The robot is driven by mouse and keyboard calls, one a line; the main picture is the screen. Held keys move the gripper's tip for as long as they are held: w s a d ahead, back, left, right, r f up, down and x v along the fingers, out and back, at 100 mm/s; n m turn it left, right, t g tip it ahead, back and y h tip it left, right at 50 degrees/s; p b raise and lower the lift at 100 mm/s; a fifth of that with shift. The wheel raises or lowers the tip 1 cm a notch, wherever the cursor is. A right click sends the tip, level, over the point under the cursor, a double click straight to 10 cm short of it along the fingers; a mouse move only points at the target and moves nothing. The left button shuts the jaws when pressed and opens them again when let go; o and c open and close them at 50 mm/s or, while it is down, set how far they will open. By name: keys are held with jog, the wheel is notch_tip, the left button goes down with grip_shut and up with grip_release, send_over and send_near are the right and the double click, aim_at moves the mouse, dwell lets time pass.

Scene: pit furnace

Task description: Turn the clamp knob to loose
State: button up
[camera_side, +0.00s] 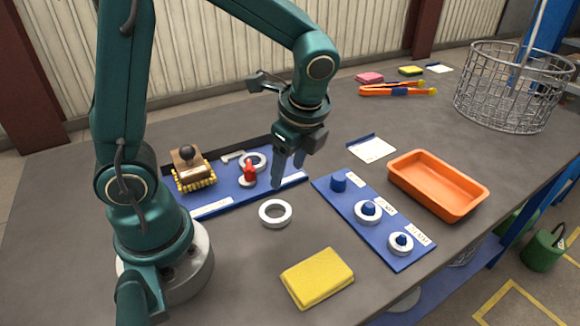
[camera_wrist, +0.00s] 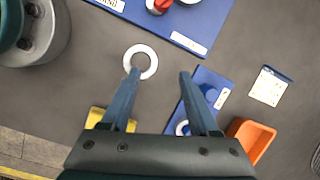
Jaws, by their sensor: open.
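The clamp knob is red (camera_side: 249,170) and stands on a pale round base on the blue board (camera_side: 222,193), beside a grey hook-shaped clamp part (camera_side: 233,156). In the wrist view the red knob (camera_wrist: 161,4) shows at the top edge, partly cut off. My gripper (camera_side: 288,171) is open and empty, pointing down, to the right of the knob in the side view and apart from it. In the wrist view the gripper's fingers (camera_wrist: 160,74) are spread over bare table. I cannot read the knob's setting.
A loose white ring (camera_side: 275,225) lies in front of the board. A blue peg board (camera_side: 349,204) holds white rings on two pegs. A yellow sponge (camera_side: 318,278), an orange tray (camera_side: 471,208), a brush (camera_side: 187,165) and a wire basket (camera_side: 502,98) stand around.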

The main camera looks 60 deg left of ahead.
jog(key=s+d+r+n+h, duration=0.1)
jog(key=s+d+r+n, duration=0.1)
jog(key=d+n, duration=0.5)
jog(key=s+d+r+n+h, duration=0.1)
jog(key=s+d+n+h, duration=0.1)
jog(key=d+n, duration=0.4)
jog(key=shift+d+r+n+h, duration=0.3)
jog(key=shift+d+r+n, duration=0.1)
jog(key=shift+d, duration=0.4)
jog(key=shift+s, duration=0.1)
